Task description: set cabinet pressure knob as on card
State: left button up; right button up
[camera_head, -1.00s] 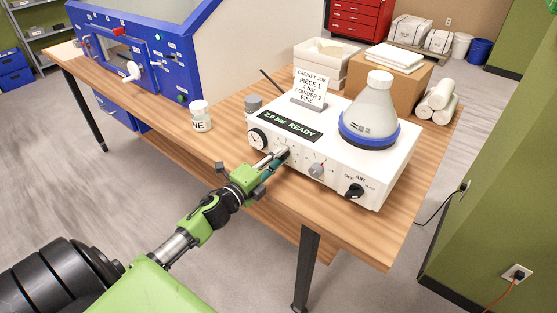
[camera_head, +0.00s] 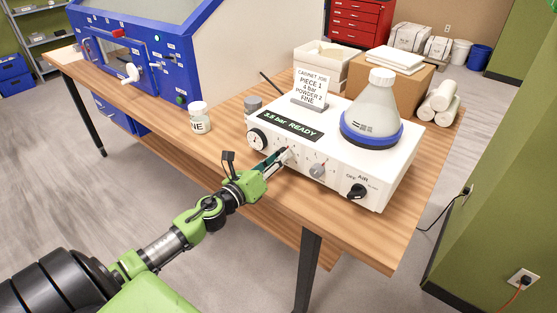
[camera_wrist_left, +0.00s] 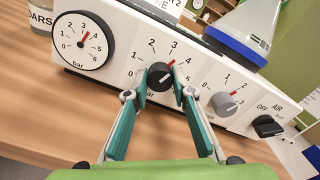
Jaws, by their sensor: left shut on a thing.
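The white cabinet unit (camera_head: 345,181) carries a black pressure knob (camera_wrist_left: 160,79) with a bar scale. In the left wrist view its red pointer points up and right, between 3 and 4. My left gripper (camera_wrist_left: 161,82) is shut on this knob, one finger on each side; in the head view the gripper (camera_head: 284,156) hides most of it. The gauge (camera_wrist_left: 82,41) needle also lies between 3 and 4. My right gripper is out of view.
Right of the pressure knob are a grey knob (camera_wrist_left: 224,104) and the black AIR knob (camera_wrist_left: 267,126), near OFF. A blue-collared flask (camera_head: 370,112) stands on the unit. A labelled jar (camera_head: 199,118) stands left on the wooden table (camera_head: 225,150). The blue cabinet (camera_head: 172,70) is farther left.

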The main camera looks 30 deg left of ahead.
pick_arm(q)
jog(key=shift+f+m, duration=0.1)
jog(key=shift+m, duration=1.7)
jog(key=o, duration=1.1)
jog(key=s+a, duration=0.1)
jog(key=s, duration=1.1)
